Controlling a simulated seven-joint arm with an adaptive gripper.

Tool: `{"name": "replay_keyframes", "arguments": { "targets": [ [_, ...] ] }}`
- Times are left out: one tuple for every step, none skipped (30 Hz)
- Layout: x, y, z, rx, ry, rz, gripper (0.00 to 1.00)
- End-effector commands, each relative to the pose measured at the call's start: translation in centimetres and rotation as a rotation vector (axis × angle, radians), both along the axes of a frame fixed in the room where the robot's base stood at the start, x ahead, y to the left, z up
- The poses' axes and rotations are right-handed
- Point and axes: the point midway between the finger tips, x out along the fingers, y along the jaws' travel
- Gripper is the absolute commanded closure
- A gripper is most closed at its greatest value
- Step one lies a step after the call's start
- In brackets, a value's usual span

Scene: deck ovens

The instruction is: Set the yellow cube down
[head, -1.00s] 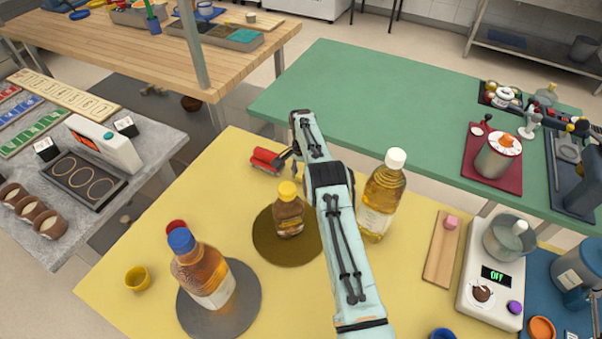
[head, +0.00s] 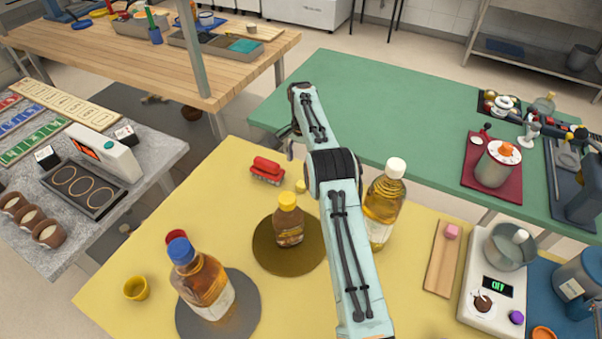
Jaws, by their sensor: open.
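A small yellow object (head: 300,186) rests on the yellow table (head: 215,190), just left of my arm and behind the brown bottle. It is too small to tell for sure that it is the yellow cube; no other cube-like yellow thing shows. My gripper (head: 290,150) hangs from the end of my arm above the table's far edge, above and slightly left of this object in the picture. It is open and apart from the object. My arm hides part of the gripper.
A red brush-like item (head: 267,170) lies left of the yellow object. A brown bottle (head: 288,226) with a yellow cap stands on a dark round mat (head: 265,255). A tall oil bottle (head: 383,208) stands right of my arm. Clear table lies left of the brush.

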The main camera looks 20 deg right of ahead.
Motion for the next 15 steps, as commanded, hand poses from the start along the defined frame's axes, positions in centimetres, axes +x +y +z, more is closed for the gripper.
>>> {"name": "replay_keyframes", "arguments": {
  "targets": [
    [0.0, 0.0, 0.8, 0.0, -0.001, 0.0, 0.45],
    [0.0, 0.0, 1.1, 0.0, -0.001, 0.0, 0.45],
    [0.0, 0.0, 1.6, 0.0, -0.001, 0.001, 0.45],
    [0.0, 0.0, 1.8, 0.001, -0.001, 0.001, 0.45],
    [0.0, 0.0, 2.0, 0.0, 0.0, 0.001, 0.45],
    [0.0, 0.0, 2.2, 0.0, 0.0, 0.001, 0.45],
    [0.0, 0.0, 2.2, 0.0, 0.0, 0.001, 0.45],
    [0.0, 0.0, 2.3, 0.0, 0.0, 0.001, 0.45],
    [0.0, 0.1, 2.4, 0.0, 0.0, 0.002, 0.45],
    [-0.1, 0.1, 2.6, 0.0, 0.0, 0.006, 0.45],
    [-0.2, 0.2, 3.0, 0.001, -0.001, 0.013, 0.45],
    [-0.4, 0.4, 3.7, 0.0, -0.001, 0.028, 0.45],
    [-0.7, 0.6, 4.5, 0.001, -0.002, 0.042, 0.45],
    [-1.2, 0.9, 5.5, 0.0, -0.003, 0.062, 0.45],
    [-1.9, 1.4, 7.0, 0.001, -0.003, 0.095, 0.45]
  ]
}}
